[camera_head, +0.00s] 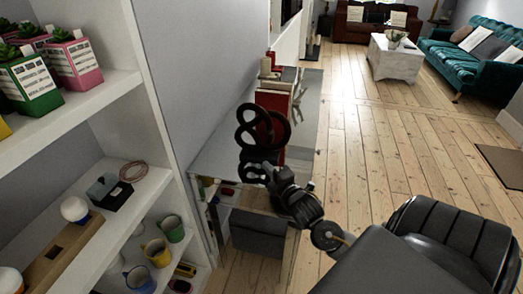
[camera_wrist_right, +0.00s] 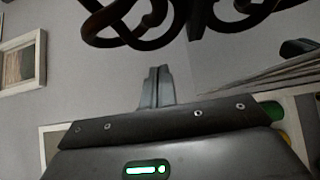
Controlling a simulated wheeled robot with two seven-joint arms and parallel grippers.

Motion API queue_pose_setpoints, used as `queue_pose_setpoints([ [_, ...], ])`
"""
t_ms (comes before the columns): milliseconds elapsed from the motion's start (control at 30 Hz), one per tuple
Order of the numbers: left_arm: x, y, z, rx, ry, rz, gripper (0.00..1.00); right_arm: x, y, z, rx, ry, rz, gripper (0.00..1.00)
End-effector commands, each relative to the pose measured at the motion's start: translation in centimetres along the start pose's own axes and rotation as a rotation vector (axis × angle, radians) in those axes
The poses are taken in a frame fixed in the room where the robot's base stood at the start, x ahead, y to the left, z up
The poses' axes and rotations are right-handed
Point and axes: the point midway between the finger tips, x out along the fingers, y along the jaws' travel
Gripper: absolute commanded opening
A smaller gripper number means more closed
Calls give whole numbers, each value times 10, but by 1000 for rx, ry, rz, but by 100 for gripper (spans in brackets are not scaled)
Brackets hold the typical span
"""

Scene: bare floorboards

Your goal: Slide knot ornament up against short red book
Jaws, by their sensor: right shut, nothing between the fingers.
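The knot ornament (camera_head: 249,137) is a dark looped shape standing on the low white cabinet, in front of the books in the head view. Its loops also show at the top of the right wrist view (camera_wrist_right: 112,38). A red book (camera_head: 278,101) stands upright behind it, partly covered by the ornament; I cannot tell whether they touch. My right gripper (camera_head: 246,172) is at the ornament's lower part in the head view. In the wrist view its fingers (camera_wrist_right: 155,72) are shut and empty, pointing towards the ornament; contact is unclear. My left gripper is out of view.
The low cabinet top (camera_head: 212,157) runs along the grey wall. White shelves (camera_head: 115,95) with potted plants and mugs (camera_head: 158,252) stand close on the left. The wooden floor (camera_head: 375,140) is open on the right, with a white coffee table (camera_head: 394,62) far off.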

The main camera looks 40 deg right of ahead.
Motion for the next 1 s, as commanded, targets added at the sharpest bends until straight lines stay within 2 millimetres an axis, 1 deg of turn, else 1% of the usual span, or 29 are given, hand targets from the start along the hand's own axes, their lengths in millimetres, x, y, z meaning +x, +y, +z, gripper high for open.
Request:
queue_pose_setpoints([
  [33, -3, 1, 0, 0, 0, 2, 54, 12, 3, 0, 0, -1, 3, 0],
  [200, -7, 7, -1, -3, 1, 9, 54, 48, 2, 1, 1, -2, 1, 0],
  [300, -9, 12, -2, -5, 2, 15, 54, 66, 2, 1, 1, -2, 0, 0],
  [400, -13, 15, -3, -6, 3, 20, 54, 77, 2, 12, -2, -3, -1, 0],
  [633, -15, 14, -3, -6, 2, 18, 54, 91, 0, 26, 0, -1, -1, 0],
  [1000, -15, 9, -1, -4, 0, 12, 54, 93, 0, 29, 1, -1, -1, 0],
])
